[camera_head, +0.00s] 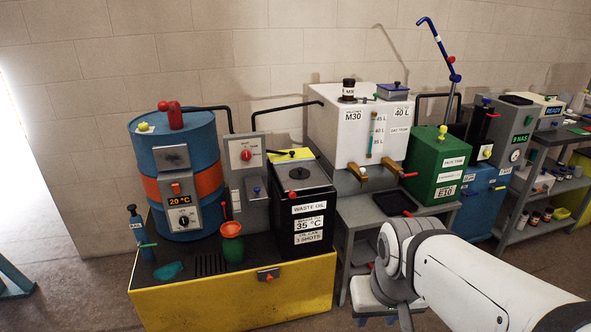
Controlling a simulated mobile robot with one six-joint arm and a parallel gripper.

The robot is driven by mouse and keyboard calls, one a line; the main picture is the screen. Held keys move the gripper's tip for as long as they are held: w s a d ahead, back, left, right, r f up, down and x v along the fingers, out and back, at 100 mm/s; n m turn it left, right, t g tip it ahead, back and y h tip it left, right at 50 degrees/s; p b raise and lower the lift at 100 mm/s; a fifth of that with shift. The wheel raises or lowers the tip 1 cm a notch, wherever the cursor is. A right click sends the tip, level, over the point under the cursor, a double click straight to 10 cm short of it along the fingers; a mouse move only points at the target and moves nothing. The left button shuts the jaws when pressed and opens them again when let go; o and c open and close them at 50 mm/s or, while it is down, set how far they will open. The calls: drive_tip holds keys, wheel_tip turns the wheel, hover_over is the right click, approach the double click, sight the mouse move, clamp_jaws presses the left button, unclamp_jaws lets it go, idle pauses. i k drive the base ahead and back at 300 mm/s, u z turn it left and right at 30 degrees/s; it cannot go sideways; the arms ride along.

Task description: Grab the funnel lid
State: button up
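No part is clearly marked as the funnel lid. An orange-red funnel-shaped piece (231,229) sits on a green rounded body (233,251) on the yellow bench. A square grey lid with a blue knob (392,91) is on top of the white M30 tank (345,125). A round dark cap (299,173) is on top of the black waste oil box (306,210). I cannot tell which of these is the funnel lid.
The yellow bench (240,302) also carries a blue drum (190,145), a small blue bottle (139,228) and a teal piece (168,270). A green tank (437,165) stands right of the white tank. Open floor lies at the left.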

sight(299, 172)
drive_tip(key=u, duration=0.45)
drive_tip(key=i, duration=2.1)
drive_tip(key=z, duration=0.6)
drive_tip(key=k, duration=0.9)
drive_tip(key=z, duration=0.1)
drive_tip(key=i, duration=0.9)
drive_tip(key=u, duration=0.1)
